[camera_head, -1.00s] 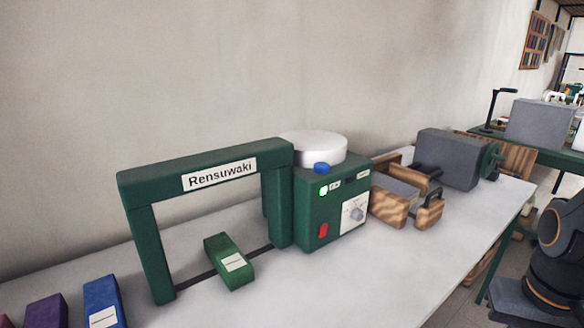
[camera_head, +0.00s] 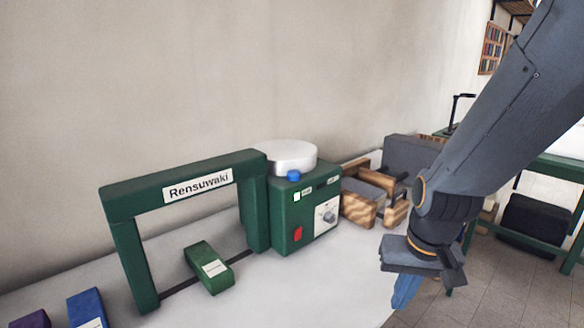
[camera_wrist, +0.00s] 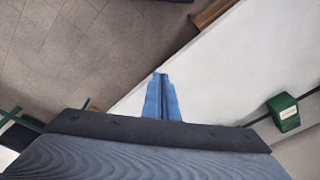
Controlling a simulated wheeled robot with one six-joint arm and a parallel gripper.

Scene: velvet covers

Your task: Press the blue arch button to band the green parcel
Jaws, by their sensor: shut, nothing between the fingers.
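The blue button (camera_head: 293,176) is a small dome on top of the green control box (camera_head: 308,212) at the arch's right end. The green arch (camera_head: 180,190), labelled Rensuwaki, stands on the white table. The green parcel (camera_head: 208,267), with a white label, lies under the arch across a dark slot. The parcel also shows at the right of the wrist view (camera_wrist: 284,112). My gripper (camera_head: 404,292) has blue fingers and is at the table's right front edge, well right of the button. In the wrist view its fingers (camera_wrist: 161,77) are together and empty.
A white drum (camera_head: 291,155) sits behind the button. Wooden blocks (camera_head: 360,204) and a grey machine (camera_head: 411,156) stand right of the box. Blue (camera_head: 86,309) and purple (camera_head: 30,319) parcels lie at front left. The front tabletop (camera_head: 290,295) is clear.

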